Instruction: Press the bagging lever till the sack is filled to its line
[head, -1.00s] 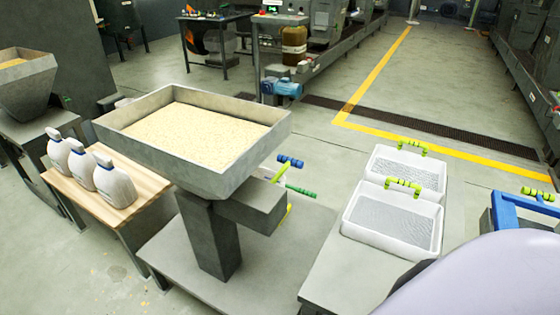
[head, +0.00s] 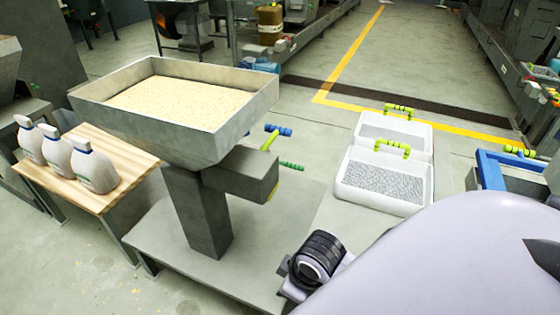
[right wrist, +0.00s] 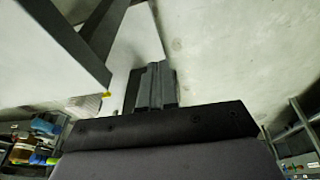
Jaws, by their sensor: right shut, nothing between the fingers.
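A grey hopper (head: 180,140) full of pale grain stands on a pedestal left of centre in the head view. A yellow-green lever (head: 269,141) with a blue grip and a small green-handled rod (head: 291,166) stick out behind its outlet box (head: 240,175). I cannot tell which is the bagging lever. I see no sack; the outlet's far side is hidden. My right arm crosses the lower right of the head view, its gripper not clear there. In the right wrist view my right gripper (right wrist: 155,85) is shut and empty, apart from anything. My left gripper is not in view.
Two white trays (head: 368,205) with green handles stand right of the hopper. Several white bottles (head: 90,167) stand on a wooden table (head: 135,178) at left. A blue frame (head: 482,165) stands at right. Open floor lies behind the trays.

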